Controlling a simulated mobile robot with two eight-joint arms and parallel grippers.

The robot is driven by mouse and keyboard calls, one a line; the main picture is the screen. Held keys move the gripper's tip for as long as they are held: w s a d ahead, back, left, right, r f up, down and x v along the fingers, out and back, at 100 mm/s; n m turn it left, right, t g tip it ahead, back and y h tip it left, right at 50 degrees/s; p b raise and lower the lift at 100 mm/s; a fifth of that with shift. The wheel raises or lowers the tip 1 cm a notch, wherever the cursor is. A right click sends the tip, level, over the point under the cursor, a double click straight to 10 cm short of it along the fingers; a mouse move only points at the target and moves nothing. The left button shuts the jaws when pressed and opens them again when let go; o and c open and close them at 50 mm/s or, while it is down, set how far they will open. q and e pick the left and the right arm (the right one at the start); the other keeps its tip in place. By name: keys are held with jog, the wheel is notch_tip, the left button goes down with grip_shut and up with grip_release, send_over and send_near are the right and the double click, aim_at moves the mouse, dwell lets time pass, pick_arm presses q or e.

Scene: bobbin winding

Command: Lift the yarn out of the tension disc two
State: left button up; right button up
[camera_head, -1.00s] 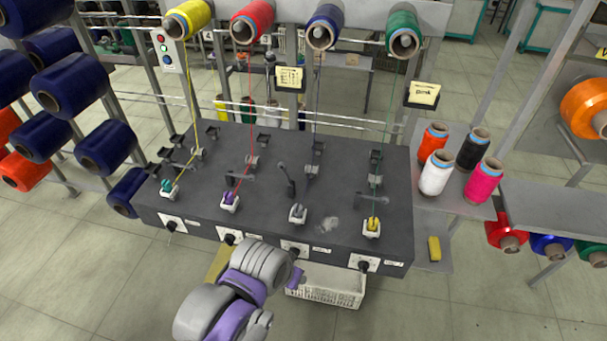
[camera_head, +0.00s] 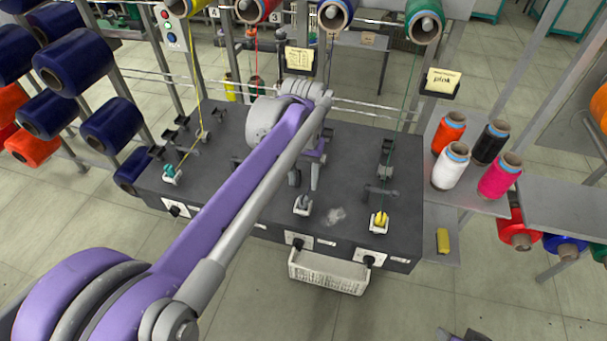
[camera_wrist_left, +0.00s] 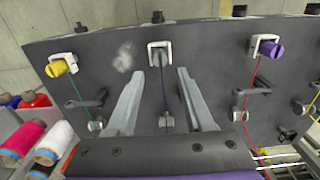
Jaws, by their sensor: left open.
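My left gripper (camera_head: 306,178) is over the dark machine top, in the blue yarn's lane. In the left wrist view its two fingers (camera_wrist_left: 160,92) are spread, with the dark blue yarn (camera_wrist_left: 164,88) running between them in the picture. The yarn runs from the grey bobbin in a white holder (camera_wrist_left: 160,55) down to a small round grey tension disc (camera_wrist_left: 165,121) near the gripper's base. Whether the fingers touch the yarn cannot be told. In the head view my arm hides this disc and much of the red lane.
The green yarn (camera_wrist_left: 77,95) with a yellow bobbin (camera_wrist_left: 57,67) and the red yarn (camera_wrist_left: 248,90) with a purple bobbin (camera_wrist_left: 271,48) run on either side. A dark lever (camera_wrist_left: 92,98) stands beside the left finger. Spare cones (camera_head: 450,166) stand on the right shelf.

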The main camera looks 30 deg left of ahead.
aim_at(303, 198)
pick_arm(q)
notch_tip(303, 198, down, 7)
jog(key=b, duration=0.3)
jog(key=shift+f+b, duration=0.1)
jog(key=shift+b, duration=0.25)
pick_arm(e)
jog(key=f, duration=0.1)
jog(key=s+f, duration=0.1)
jog(key=f, duration=0.3)
jog(key=shift+s+f, duration=0.1)
jog(key=shift+s, duration=0.15)
pick_arm(q)
grip_shut()
jog(key=shift+w+r+p, duration=0.1)
jog(key=shift+r+p, duration=1.45)
jog(key=shift+r, duration=0.85)
jog(key=shift+f, duration=0.1)
pick_arm(e)
jog(key=r, duration=0.1)
jog(key=w+r, duration=0.1)
jog(key=r, duration=0.1)
jog(key=shift+w+r, duration=0.1)
jog(key=shift+r, duration=0.2)
